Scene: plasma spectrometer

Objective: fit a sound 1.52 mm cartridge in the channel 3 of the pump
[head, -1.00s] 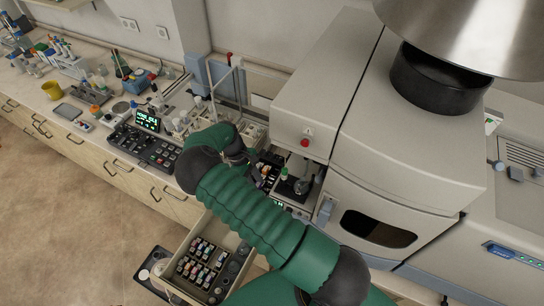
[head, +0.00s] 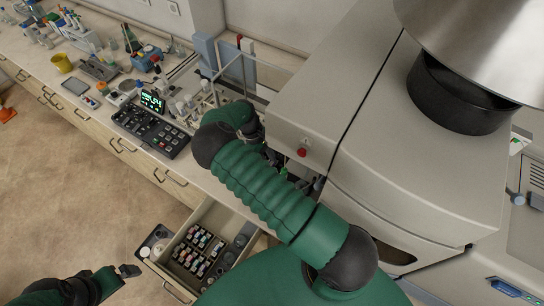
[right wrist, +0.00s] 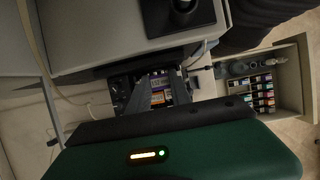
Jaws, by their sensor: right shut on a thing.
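My right gripper (right wrist: 160,92) is over the dark pump (right wrist: 122,90) in the right wrist view. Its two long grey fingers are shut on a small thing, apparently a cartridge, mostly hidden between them. Coloured cartridges (right wrist: 157,84) show between and beyond the fingertips; their sizes and the channel numbers are too small to read. In the head view my green right arm covers the pump and the right gripper.
An open drawer (head: 212,213) below the bench holds rows of cartridges (head: 198,248) and round dark containers. The large spectrometer body (head: 345,100) stands close to the right of my right arm. A control unit with a green display (head: 152,101) stands to its left.

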